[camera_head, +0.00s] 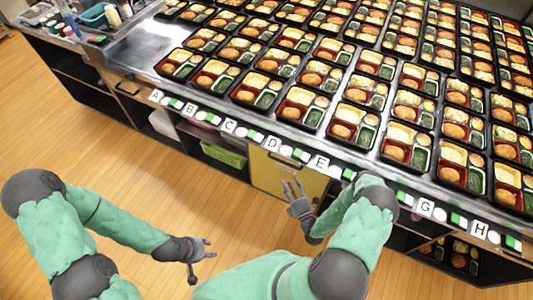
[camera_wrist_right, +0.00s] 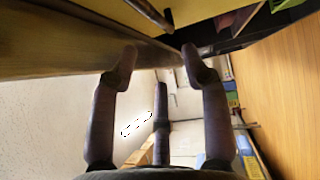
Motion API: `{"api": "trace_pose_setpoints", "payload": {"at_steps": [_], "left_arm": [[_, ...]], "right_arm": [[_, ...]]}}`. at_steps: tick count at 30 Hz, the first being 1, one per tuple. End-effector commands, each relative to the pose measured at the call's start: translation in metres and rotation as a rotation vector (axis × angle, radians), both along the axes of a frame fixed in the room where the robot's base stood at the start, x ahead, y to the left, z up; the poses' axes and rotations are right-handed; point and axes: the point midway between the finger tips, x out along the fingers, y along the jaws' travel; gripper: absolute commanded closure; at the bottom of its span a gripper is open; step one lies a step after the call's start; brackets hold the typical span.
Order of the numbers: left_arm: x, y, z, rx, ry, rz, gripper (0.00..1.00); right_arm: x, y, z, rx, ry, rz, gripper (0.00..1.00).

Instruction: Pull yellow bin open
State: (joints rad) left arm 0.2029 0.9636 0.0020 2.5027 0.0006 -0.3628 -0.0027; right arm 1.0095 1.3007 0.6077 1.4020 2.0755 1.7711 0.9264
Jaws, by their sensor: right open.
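The yellow bin (camera_head: 268,172) sits under the counter, its yellow front about in line with the counter front. A dark line that looks like its handle runs near the top of that front. My right gripper (camera_head: 292,188) is open with fingers spread in front of the bin's right part and covers some of it. In the right wrist view, the open gripper (camera_wrist_right: 160,60) has nothing between its fingers. A yellowish panel fills the upper left there, and a dark bar (camera_wrist_right: 148,12) lies beyond the fingertips, apart from them. My left gripper (camera_head: 208,250) is open and empty above the floor.
The steel counter (camera_head: 140,45) carries many bento trays and lettered labels along its front edge. A green basket (camera_head: 224,154) sits on the shelf left of the bin. The wooden floor (camera_head: 120,165) before the counter is clear.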

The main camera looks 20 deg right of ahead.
Motion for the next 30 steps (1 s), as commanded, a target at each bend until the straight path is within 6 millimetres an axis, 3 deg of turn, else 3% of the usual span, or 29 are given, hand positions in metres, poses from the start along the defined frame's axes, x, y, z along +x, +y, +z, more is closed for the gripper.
{"api": "trace_pose_setpoints", "payload": {"at_steps": [5, 21, 30], "left_arm": [[-0.001, 0.000, 0.000, -0.001, 0.002, -0.002, 0.60], [-0.001, 0.000, -0.011, 0.000, 0.002, -0.001, 0.60], [-0.001, 0.000, -0.013, 0.000, 0.001, 0.000, 0.60]], "right_arm": [[0.000, -0.016, 0.000, 0.010, -0.015, -0.064, 0.53], [0.083, -0.019, 0.011, 0.009, -0.015, -0.057, 0.53], [0.102, -0.021, 0.014, 0.010, -0.013, -0.059, 0.53]]}}
